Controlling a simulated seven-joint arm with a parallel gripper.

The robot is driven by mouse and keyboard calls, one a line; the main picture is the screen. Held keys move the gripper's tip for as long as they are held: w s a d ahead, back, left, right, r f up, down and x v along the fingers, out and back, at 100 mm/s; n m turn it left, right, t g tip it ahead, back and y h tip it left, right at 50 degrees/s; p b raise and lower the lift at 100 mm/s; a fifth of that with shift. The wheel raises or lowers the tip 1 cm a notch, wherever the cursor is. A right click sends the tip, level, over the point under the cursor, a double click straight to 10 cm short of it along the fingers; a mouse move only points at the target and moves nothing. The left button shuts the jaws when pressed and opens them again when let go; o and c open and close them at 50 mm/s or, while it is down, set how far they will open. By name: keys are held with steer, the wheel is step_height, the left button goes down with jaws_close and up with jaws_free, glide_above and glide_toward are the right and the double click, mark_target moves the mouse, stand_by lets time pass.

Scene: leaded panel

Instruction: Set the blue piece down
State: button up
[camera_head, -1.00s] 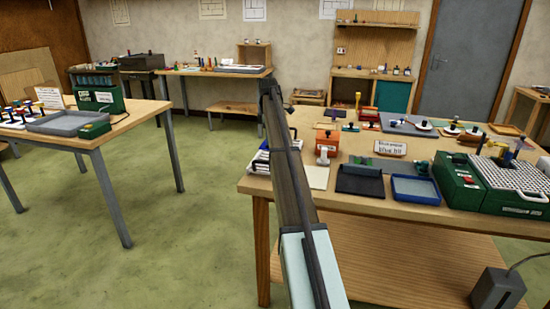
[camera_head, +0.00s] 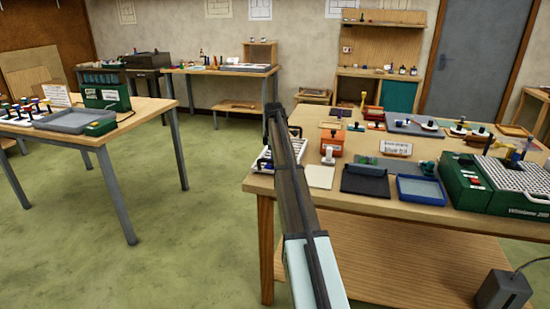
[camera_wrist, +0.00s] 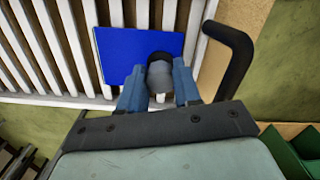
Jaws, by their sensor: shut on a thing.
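The blue piece (camera_wrist: 115,50) is a flat, four-sided sheet in the wrist view. It lies over the white slats of a rack (camera_wrist: 60,45); I cannot tell if it touches them. My gripper (camera_wrist: 159,82) has its two blue fingers shut on a rounded grey-and-black knob (camera_wrist: 160,70), which stands over the right part of the blue piece. Whether the knob is joined to the piece is hidden. In the head view my gripper (camera_head: 273,112) is at the far end of my arm, by the left edge of the bench, and its fingers and the piece cannot be made out.
The bench (camera_head: 330,205) carries a dark tray (camera_head: 365,181), a blue-rimmed tray (camera_head: 421,190), a cream sheet (camera_head: 319,176) and a green machine (camera_head: 463,184). The white rack (camera_head: 264,162) is at its left edge. Green floor (camera_head: 200,240) is clear between the tables.

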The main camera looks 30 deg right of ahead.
steer(key=shift+f, duration=0.1)
steer(key=o, duration=1)
step_height(320, 180, up, 12)
steer(key=shift+a+r, duration=0.1)
steer(key=shift+a, duration=0.05)
stand_by(0.5)
